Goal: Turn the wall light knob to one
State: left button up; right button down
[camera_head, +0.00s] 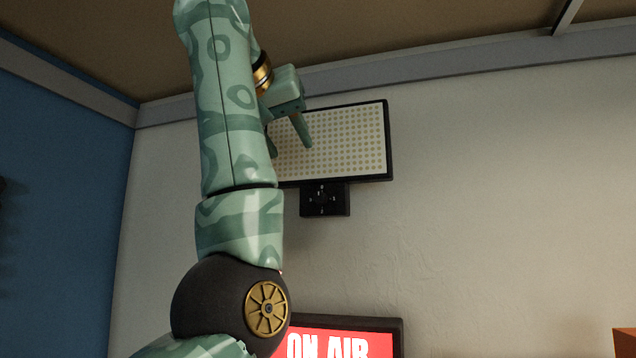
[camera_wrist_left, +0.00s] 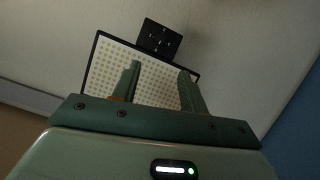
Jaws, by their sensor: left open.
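The wall light (camera_head: 345,140) is a black-framed panel with a grid of pale dots, high on the white wall. Its knob box (camera_head: 325,199) is black with small white marks and hangs under the panel; I cannot read the knob's setting. My left gripper (camera_head: 291,150) is open and empty in front of the panel's left part, above and left of the knob box. In the left wrist view, my left gripper (camera_wrist_left: 158,80) has its two fingers apart over the light panel (camera_wrist_left: 110,62), and the knob box (camera_wrist_left: 158,38) lies beyond the fingertips.
A red lit "ON AIR" sign (camera_head: 340,343) is on the wall below the light. A blue wall (camera_head: 60,200) is at the left. An orange-brown object (camera_head: 624,342) shows at the lower right edge. The wall right of the light is clear.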

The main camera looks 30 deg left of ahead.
aim_at(318, 196)
pick_arm(q)
jog(key=p+x, duration=0.3)
jog(key=x, duration=0.3)
jog(key=p+x, duration=0.4)
jog(key=x, duration=0.3)
jog(key=shift+a+r, duration=0.2)
jog(key=shift+r, duration=0.05)
jog(key=shift+w+f, duration=0.35)
jog(key=shift+w, duration=0.2)
jog(key=shift+w+a+f, duration=0.15)
jog(key=shift+w+f, duration=0.1)
jog(key=shift+w, duration=0.15)
jog(key=shift+s, duration=0.15)
grip_shut()
